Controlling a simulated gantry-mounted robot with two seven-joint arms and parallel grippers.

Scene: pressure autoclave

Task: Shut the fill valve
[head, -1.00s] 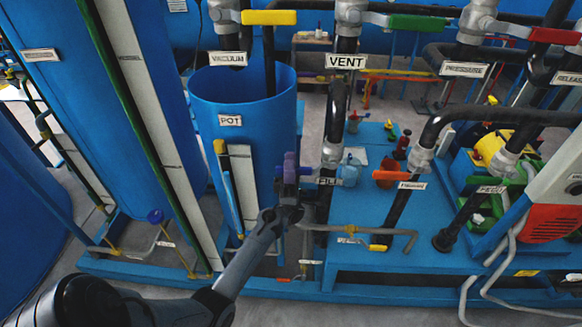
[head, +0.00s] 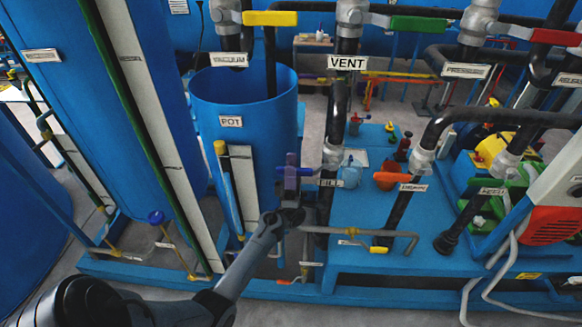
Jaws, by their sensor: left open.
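The fill valve (head: 332,158) sits on the dark vertical pipe below the VENT label, with the FILL label (head: 329,183) beneath it. Its blue-purple lever (head: 305,171) points left from the pipe, in front of the blue POT tank. My left gripper (head: 291,180) reaches up from the lower left and is at the lever's outer end, with its jaws open. It overlaps part of the lever, so I cannot tell whether they touch. My right gripper is not in view.
The blue POT tank (head: 231,140) stands just behind and left. The drain valve's orange lever (head: 389,180) is to the right. A grey pipe (head: 350,231) with a yellow fitting runs below. Yellow (head: 270,18) and green (head: 418,24) levers are above.

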